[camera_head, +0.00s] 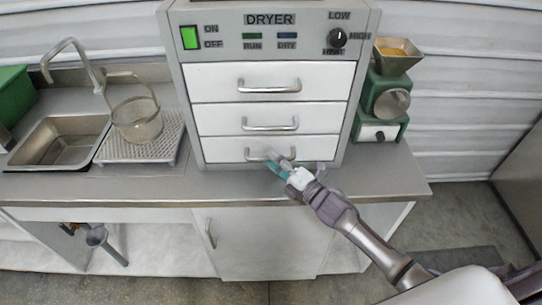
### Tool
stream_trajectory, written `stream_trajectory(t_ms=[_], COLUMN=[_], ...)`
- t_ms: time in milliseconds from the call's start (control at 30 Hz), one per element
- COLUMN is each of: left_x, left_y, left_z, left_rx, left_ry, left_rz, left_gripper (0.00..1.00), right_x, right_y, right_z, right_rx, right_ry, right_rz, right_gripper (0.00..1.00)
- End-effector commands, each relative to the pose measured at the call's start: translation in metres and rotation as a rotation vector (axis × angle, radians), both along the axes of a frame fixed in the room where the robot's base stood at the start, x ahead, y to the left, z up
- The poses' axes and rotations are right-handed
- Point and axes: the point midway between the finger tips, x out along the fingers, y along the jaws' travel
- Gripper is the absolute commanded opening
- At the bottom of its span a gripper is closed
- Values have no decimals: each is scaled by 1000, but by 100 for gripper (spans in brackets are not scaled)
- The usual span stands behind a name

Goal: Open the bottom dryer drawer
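The dryer (183,75) stands on the counter with three white drawers stacked in its front. The bottom drawer (222,149) looks closed, its front level with the drawers above. Its metal handle (254,154) is partly hidden behind my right gripper (275,163). My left gripper is not in view.
The middle drawer (222,119) and top drawer (218,80) look closed. A green grinder-like machine (386,90) stands right of the dryer. The counter's front strip (150,188) is clear.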

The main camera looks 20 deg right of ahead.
Motion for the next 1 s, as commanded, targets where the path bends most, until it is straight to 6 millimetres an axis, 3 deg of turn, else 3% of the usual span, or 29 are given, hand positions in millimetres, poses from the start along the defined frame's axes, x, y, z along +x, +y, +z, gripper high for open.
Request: stream_trajectory(t_ms=[400, 633, 1000], left_x=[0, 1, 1], left_y=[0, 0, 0], left_z=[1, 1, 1], left_rx=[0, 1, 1], left_ry=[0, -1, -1], left_rz=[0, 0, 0], left_gripper=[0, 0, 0], right_x=[7, 7, 6], right_y=[4, 4, 4], right_z=[1, 1, 0], right_rx=[0, 0, 0], right_ry=[1, 1, 1], right_rz=[0, 0, 0], right_gripper=[38, 0, 0])
